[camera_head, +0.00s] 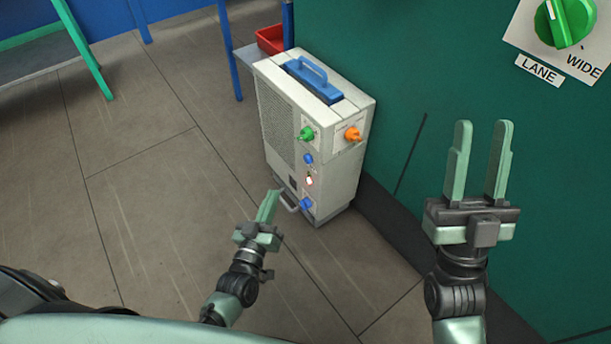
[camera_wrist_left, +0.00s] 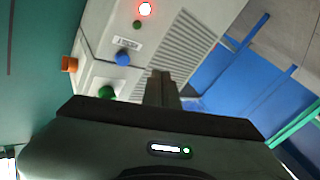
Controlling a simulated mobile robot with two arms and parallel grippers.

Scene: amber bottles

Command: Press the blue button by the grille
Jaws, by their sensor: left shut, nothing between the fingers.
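A pale box-shaped machine (camera_head: 345,170) stands on the floor against the green wall, with a grille (camera_head: 275,125) on its front. A round blue button (camera_head: 308,159) sits right of the grille, between a green knob and a lit red-white lamp (camera_head: 309,181). In the left wrist view the blue button (camera_wrist_left: 122,57) shows beside the grille (camera_wrist_left: 185,48), left of my fingers. A second blue part (camera_head: 306,203) is lower on the front. My left gripper (camera_head: 271,194) is shut and empty, low in front of the machine. My right gripper (camera_head: 482,130) is open and empty, by the green wall.
The machine has a green knob (camera_head: 307,133), an orange knob (camera_head: 353,134) and a blue top handle (camera_head: 307,72). A red tray (camera_head: 270,39) is behind it. A green panel with a green dial (camera_head: 564,22) stands at right.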

